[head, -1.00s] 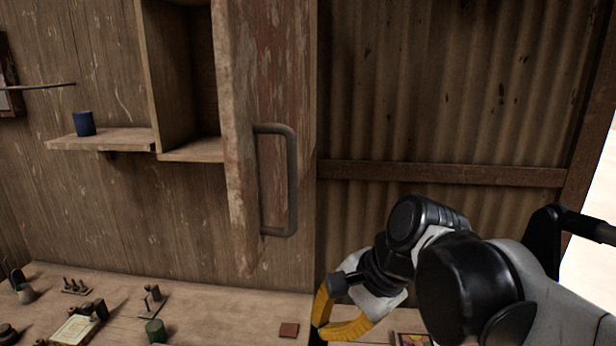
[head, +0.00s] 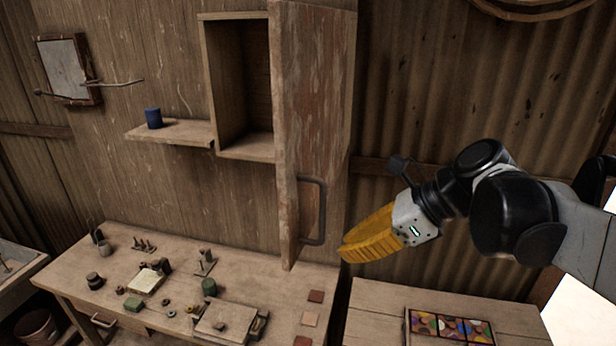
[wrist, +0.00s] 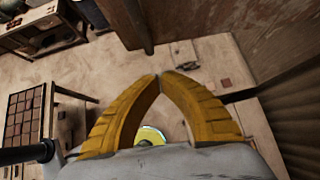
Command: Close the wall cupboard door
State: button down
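The wall cupboard (head: 208,90) hangs on the plank wall with its inside showing. Its worn reddish-brown door (head: 312,110) stands open, swung out from the cupboard's right side. A dark metal bar handle (head: 322,212) sits upright low on the door's right-hand face. My gripper (head: 343,251), with yellow fingers, is just right of the handle's lower end in the head view and points left; whether it touches is unclear. In the wrist view its fingertips (wrist: 160,77) meet with nothing seen between them. A brown wooden piece at the top there may be the door's lower end.
A workbench (head: 90,250) with small tools, pots and tiles stands below the cupboard. A lower table (head: 375,300) with a tray of coloured tiles (head: 408,318) is at the right. A small shelf (head: 180,132) holds a blue cup (head: 153,118).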

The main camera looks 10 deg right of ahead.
jog(key=w+a+f+p, duration=0.1)
jog(key=w+a+f, duration=0.1)
jog(key=a, duration=0.4)
jog(key=shift+w+f, duration=0.3)
jog(key=shift+f, duration=0.05)
jog(key=shift+a, duration=0.15)
